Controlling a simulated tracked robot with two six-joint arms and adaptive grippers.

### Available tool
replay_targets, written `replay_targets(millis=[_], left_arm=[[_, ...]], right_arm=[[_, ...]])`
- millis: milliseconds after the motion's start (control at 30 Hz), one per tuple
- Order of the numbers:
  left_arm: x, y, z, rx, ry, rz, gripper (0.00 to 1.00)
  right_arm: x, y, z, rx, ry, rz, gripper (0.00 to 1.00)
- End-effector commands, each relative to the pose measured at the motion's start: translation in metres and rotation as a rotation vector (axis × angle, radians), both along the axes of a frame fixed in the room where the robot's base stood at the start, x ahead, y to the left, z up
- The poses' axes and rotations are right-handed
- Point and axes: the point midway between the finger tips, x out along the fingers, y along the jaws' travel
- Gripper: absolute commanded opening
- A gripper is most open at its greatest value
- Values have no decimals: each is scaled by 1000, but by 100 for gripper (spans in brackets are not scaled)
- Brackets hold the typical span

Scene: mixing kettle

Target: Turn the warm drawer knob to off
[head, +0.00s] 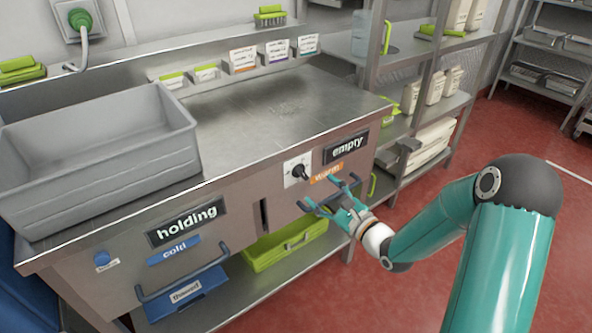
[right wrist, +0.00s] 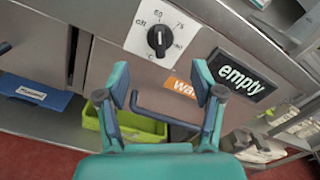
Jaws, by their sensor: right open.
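The warm drawer's knob (head: 299,173) is black on a square white dial plate, set on the steel counter front left of the "empty" sign (head: 346,147) and the orange "warm" label (head: 327,173). In the right wrist view the knob (right wrist: 158,41) is unobstructed; its ridge runs roughly up and down, and small markings ring it. Which marking it points at is hard to tell. My right gripper (head: 329,196) is open and empty, below the knob and apart from it, in front of the warm drawer's bar handle (right wrist: 160,112). My left gripper is not in view.
A grey bin (head: 100,160) stands on the counter's left. The "holding" sign (head: 187,222), blue "cold" label (head: 182,248) and another bar handle (head: 180,275) are on the left front. A green tray (head: 285,245) lies on the lower shelf. Shelving (head: 430,110) stands to the right.

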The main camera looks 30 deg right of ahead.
Motion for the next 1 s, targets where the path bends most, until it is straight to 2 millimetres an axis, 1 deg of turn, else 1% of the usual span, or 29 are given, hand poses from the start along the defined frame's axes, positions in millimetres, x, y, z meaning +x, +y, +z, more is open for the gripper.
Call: replay_targets(millis=[33, 467, 633, 1000], left_arm=[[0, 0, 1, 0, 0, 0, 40], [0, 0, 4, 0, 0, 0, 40], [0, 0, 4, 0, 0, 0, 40], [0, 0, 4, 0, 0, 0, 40]], right_arm=[[7, 2, 0, 0, -1, 3, 67], [59, 6, 1, -1, -2, 3, 67], [58, 5, 0, 0, 0, 1, 67], [68, 7, 1, 0, -1, 2, 67]])
